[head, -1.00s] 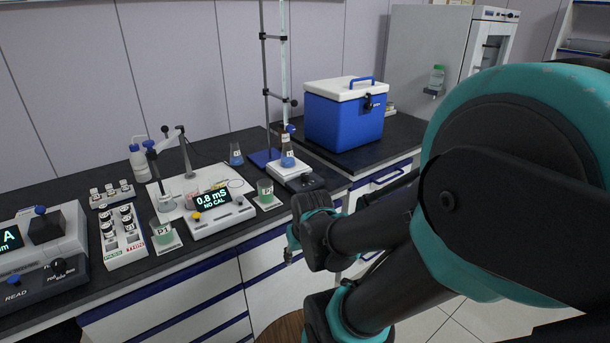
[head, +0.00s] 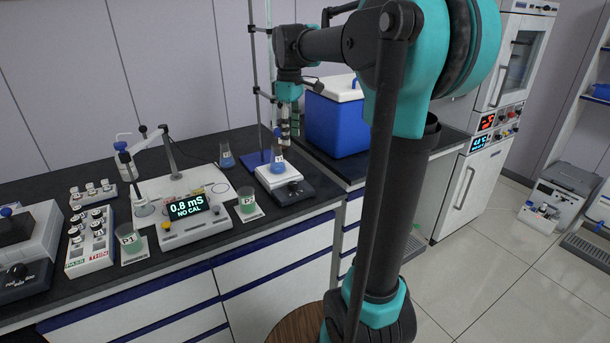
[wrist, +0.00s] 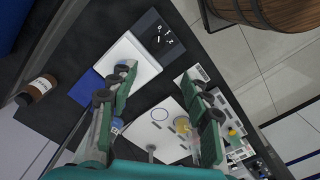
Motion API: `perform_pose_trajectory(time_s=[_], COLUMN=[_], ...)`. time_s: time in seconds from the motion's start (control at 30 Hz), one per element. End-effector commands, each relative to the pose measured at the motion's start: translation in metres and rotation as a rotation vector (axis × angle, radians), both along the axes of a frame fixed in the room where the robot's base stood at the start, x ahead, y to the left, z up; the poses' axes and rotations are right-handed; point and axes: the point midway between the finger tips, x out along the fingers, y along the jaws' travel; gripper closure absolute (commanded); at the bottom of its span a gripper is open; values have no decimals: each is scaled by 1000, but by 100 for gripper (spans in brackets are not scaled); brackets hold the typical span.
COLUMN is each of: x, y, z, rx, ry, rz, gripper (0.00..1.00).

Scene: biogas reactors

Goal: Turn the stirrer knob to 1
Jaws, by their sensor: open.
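The stirrer is a low unit with a white top plate (head: 271,177) and a dark front panel (head: 293,192), standing near the bench's front edge. In the wrist view its white plate (wrist: 139,51) and dark panel (wrist: 170,42) lie beyond my fingers. White marks show on the panel; the knob is too small and dark for its setting to be read. A flask of blue liquid (head: 278,160) stands on the plate. My gripper (head: 290,138) is open and empty, pointing down above and just behind the stirrer. It also shows in the wrist view (wrist: 158,75).
A retort stand rod (head: 270,90) rises behind the stirrer. A blue cooler box (head: 335,125) stands to the right. A conductivity meter (head: 190,220) and beaker P2 (head: 247,200) stand to the left. A brown bottle (wrist: 38,88) shows at the wrist view's left.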

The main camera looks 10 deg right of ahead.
Motion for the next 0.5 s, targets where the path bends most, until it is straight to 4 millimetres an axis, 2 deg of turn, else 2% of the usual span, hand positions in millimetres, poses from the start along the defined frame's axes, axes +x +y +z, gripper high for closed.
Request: perform_pose_trajectory(time_s=[0.07, 0.17, 0.27, 0.5], x=[3, 3, 3, 3], y=[1, 1, 1, 1], z=[4, -2, -16, -63], rx=[-1, -1, -1, -1], ry=[8, 9, 9, 8], rz=[20, 25, 24, 23], gripper=[52, 52, 52, 52])
